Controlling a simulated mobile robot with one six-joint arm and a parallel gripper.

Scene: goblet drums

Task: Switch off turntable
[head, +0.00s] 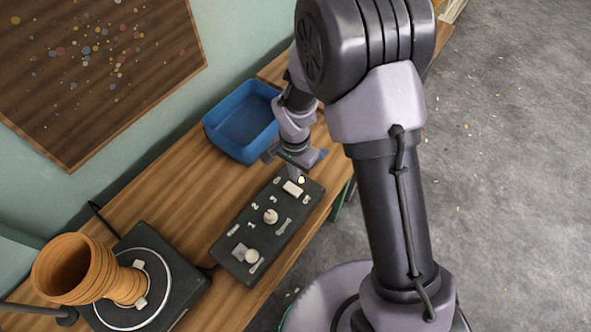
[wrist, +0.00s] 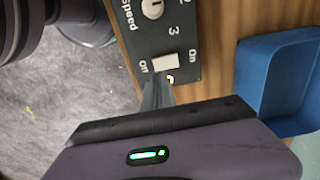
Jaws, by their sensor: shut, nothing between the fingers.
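The black control box (head: 240,222) lies on the wooden bench with a white rocker switch (head: 293,188) at its far end; the switch also shows in the wrist view (wrist: 166,62).
A blue tray (head: 240,120) stands on the bench just behind my gripper, and also shows in the wrist view (wrist: 262,85). The wall is behind the bench. Open grey floor (head: 510,180) lies to the right.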

